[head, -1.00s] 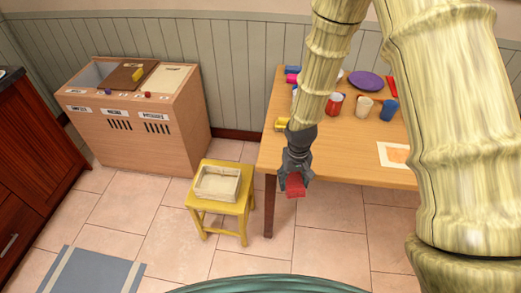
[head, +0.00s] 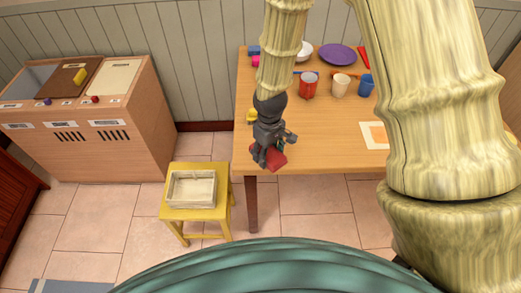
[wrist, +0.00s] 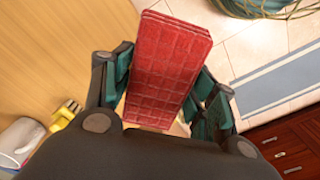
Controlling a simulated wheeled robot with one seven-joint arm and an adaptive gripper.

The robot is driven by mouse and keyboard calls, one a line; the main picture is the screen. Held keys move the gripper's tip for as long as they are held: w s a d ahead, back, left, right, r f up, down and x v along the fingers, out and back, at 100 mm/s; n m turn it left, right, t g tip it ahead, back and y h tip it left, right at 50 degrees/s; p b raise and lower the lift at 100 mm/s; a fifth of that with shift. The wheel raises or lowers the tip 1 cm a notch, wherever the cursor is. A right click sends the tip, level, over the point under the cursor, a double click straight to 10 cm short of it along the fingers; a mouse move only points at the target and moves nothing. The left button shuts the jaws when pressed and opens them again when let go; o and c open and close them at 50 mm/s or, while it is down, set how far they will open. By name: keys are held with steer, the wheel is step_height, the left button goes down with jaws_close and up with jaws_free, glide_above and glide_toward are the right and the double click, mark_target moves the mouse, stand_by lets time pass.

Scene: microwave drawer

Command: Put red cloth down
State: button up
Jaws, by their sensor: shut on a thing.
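My gripper (head: 268,150) is shut on the red cloth (head: 276,160), which looks like a folded block with a grid pattern. In the wrist view the red cloth (wrist: 168,70) sits between the two fingers of my gripper (wrist: 165,95). In the head view my gripper points down at the front left edge of the wooden table (head: 320,150). The cloth appears at that edge; I cannot tell its height above the tabletop. The gripper hides part of the cloth in the head view.
A yellow stool (head: 222,210) with a pale tray (head: 190,203) stands left of the table. A red cup (head: 309,86), a cream cup (head: 340,87), a blue cup (head: 366,86) and a purple plate (head: 337,54) stand farther back. The front middle tabletop is clear.

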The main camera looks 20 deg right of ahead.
mark_target(276, 165)
steer(key=shift+s+f+n+b, duration=0.4)
steer(key=shift+s+n+b, duration=0.2)
steer(key=shift+n, duration=0.2)
steer(key=shift+s+a+f+n+b, duration=0.1)
steer(key=shift+s+f+n+b, duration=0.15)
steer(key=shift+n+b, duration=0.4)
steer(key=s+n+b, duration=0.2)
steer(key=n, duration=0.1)
steer(key=s+n+b, duration=0.1)
steer(key=n, duration=0.1)
steer(key=shift+s+d+f+n, duration=0.25)
steer(key=shift+d+f, duration=0.05)
steer(key=shift+d, duration=0.05)
steer(key=shift+s+n+b, duration=0.25)
steer(key=shift+n+b, duration=0.25)
steer(key=shift+n, duration=0.1)
steer(key=shift+w, duration=0.1)
steer(key=w+p, duration=0.1)
steer(key=w, duration=0.4)
steer(key=w+f+p, duration=0.1)
steer(key=w, duration=0.9)
steer(key=shift+w+f+p, duration=0.25)
steer(key=shift+p, duration=0.15)
steer(key=shift+f+p, duration=0.45)
steer(key=shift+f, duration=1.35)
steer(key=shift+s+f, duration=0.2)
steer(key=shift+f, duration=0.25)
